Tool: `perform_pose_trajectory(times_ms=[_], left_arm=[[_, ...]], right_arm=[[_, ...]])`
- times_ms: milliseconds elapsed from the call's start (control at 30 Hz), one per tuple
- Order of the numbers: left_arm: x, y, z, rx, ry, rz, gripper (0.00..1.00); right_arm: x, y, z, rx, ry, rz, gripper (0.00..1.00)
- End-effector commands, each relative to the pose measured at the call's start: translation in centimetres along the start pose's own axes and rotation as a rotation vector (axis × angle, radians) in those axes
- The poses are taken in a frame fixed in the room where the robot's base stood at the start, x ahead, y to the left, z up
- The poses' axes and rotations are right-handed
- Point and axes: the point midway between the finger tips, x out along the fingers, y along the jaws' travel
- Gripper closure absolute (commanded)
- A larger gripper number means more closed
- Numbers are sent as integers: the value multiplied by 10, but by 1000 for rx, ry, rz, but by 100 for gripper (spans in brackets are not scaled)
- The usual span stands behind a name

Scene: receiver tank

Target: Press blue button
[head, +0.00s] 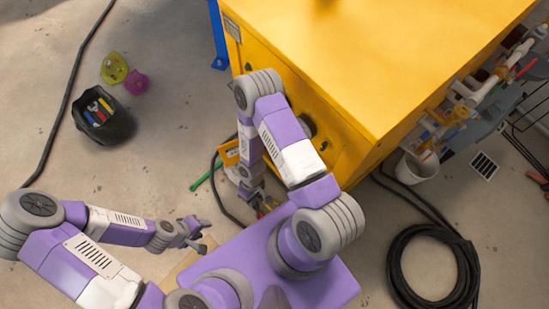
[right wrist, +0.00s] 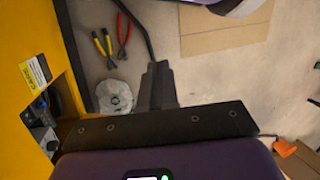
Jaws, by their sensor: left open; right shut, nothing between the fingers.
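The yellow machine (head: 390,60) stands at the upper right of the head view. Its side panel (right wrist: 25,125) fills the left of the right wrist view, with a recess holding dark, partly bluish parts (right wrist: 42,112). I cannot make out a blue button for certain. My right gripper (right wrist: 158,75) is shut and empty, beside the panel and to the right of the recess. My left gripper (head: 200,235) is open and empty over the floor, well left of the machine.
Red-handled pliers (right wrist: 123,35), yellow-handled pliers (right wrist: 103,45) and a clear plastic bag (right wrist: 114,96) lie below the right gripper. A coiled black hose (head: 400,265) and white bucket (head: 417,168) are at right.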

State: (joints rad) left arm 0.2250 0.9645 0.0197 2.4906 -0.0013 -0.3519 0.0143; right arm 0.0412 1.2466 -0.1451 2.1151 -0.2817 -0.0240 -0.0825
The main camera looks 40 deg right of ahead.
Motion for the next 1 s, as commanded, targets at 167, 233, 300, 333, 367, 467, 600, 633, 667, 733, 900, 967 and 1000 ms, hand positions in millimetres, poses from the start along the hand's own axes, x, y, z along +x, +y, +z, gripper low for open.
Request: perform_pose_trajectory(times_ms=[167,233,300,333,367,467,600,633,667,733,900,967,1000], left_arm=[[10,-4,0,0,0,0,57],[13,-5,-1,0,0,0,57],[16,-6,-1,0,0,0,57],[18,-7,-1,0,0,0,57],[19,-7,-1,0,0,0,57],[24,-9,-1,0,0,0,57],[29,-11,-1,0,0,0,57],[30,-11,-1,0,0,0,57],[31,-12,-1,0,0,0,57],[33,-12,-1,0,0,0,57],[35,-13,-2,0,0,0,57],[36,-13,-2,0,0,0,57],[36,-13,-2,0,0,0,57]], right_arm=[[44,38,-8,-271,-157,124,100],[57,55,-12,-375,-221,182,100],[67,73,-18,-478,-288,246,100],[70,81,-20,-522,-317,275,100],[74,88,-24,-566,-347,306,100],[80,114,-38,-711,-446,416,100],[82,144,-66,-894,-580,582,100],[81,148,-72,-928,-605,616,100],[80,152,-78,-959,-629,648,100],[77,159,-92,-1020,-677,718,100],[70,166,-114,-1110,-751,831,100],[69,167,-118,-1124,-762,850,100],[68,168,-120,-1129,-767,858,100]])
